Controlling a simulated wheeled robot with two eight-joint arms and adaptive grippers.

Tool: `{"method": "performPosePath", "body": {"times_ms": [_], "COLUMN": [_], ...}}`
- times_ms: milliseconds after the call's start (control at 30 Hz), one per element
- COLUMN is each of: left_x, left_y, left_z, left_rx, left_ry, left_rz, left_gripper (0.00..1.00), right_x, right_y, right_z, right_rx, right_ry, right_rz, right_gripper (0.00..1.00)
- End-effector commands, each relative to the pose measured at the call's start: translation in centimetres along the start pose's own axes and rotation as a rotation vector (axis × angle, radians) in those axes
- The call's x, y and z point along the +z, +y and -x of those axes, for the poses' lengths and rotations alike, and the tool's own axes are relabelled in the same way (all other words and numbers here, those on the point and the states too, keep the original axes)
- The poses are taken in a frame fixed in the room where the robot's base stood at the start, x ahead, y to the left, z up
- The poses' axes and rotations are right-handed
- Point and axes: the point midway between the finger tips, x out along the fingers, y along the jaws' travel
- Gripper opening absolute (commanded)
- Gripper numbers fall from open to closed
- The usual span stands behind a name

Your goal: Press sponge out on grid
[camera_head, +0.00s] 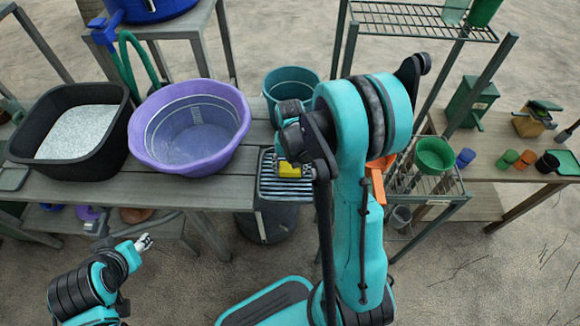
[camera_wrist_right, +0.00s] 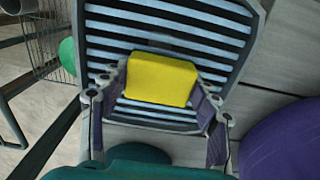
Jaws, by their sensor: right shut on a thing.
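A yellow sponge (camera_head: 289,170) sits at the dark slatted grid (camera_head: 270,190) on the table's edge, partly hidden by my right arm. In the right wrist view the sponge (camera_wrist_right: 160,78) lies between the two fingers of my right gripper (camera_wrist_right: 160,92), which is shut on it. The grid's pale slats (camera_wrist_right: 170,40) spread behind and around the sponge. I cannot tell whether the sponge touches the slats. My left gripper (camera_head: 143,242) is at the lower left, away from the table, too small to tell if it is open.
A purple basin (camera_head: 190,125) with water stands left of the grid. A black tub (camera_head: 75,125) of pale grains is farther left. A teal bucket (camera_head: 290,84) stands behind the grid. A wire shelf with a green bowl (camera_head: 435,154) is at the right. My right arm hides part of the table.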

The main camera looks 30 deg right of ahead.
Motion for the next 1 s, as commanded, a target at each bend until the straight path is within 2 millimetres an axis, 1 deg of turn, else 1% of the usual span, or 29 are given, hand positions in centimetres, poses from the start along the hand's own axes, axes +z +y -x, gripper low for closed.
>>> {"method": "performPosePath", "body": {"times_ms": [1000], "left_x": [0.5], "left_y": [0.0], "left_z": [-0.7], "left_rx": [0.0], "left_ry": [0.0], "left_rz": [0.0], "left_gripper": [0.43], "right_x": [0.0], "right_y": [0.0], "right_z": [-1.0], "right_rx": [0.0], "right_ry": [0.0], "right_rz": [0.0], "right_gripper": [0.31]}}
